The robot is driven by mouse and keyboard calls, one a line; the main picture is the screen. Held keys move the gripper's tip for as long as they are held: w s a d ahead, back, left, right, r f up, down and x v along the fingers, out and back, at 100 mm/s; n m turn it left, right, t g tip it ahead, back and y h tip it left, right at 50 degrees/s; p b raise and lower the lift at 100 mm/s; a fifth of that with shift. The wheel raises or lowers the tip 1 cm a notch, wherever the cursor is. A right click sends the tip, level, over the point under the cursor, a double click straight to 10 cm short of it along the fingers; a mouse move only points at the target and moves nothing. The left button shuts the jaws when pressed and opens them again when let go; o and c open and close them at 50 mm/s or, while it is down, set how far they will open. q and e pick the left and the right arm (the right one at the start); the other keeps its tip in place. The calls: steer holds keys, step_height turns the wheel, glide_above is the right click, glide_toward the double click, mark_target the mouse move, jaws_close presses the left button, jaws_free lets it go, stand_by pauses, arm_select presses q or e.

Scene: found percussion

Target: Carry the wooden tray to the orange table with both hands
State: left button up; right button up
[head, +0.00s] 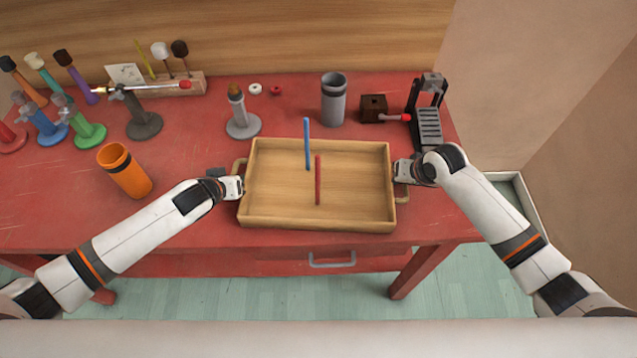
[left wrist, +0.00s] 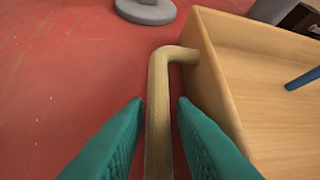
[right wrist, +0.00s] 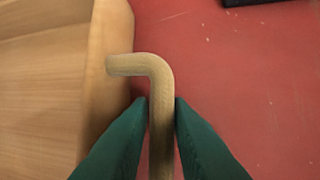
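The wooden tray (head: 270,215) rests on the red table near its front edge. My left gripper (head: 236,187) is at the left handle. In the left wrist view its teal fingers straddle the handle (left wrist: 160,110), with narrow gaps on both sides. My right gripper (head: 402,171) is at the right handle. In the right wrist view its fingers press close on both sides of the handle (right wrist: 161,105). The orange table is not in view.
The red table (head: 195,240) holds an orange cup (head: 124,170) left of the tray. A grey stand (head: 242,125), a grey cylinder (head: 334,98) and a dark brown block (head: 373,108) stand behind it. A black rack (head: 428,115) is behind my right gripper.

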arm_select(q)
jaws_close()
arm_select(e)
jaws_close()
arm_select(q)
steer(key=shift+r, duration=0.1)
arm_select(e)
steer(key=shift+r, duration=0.15)
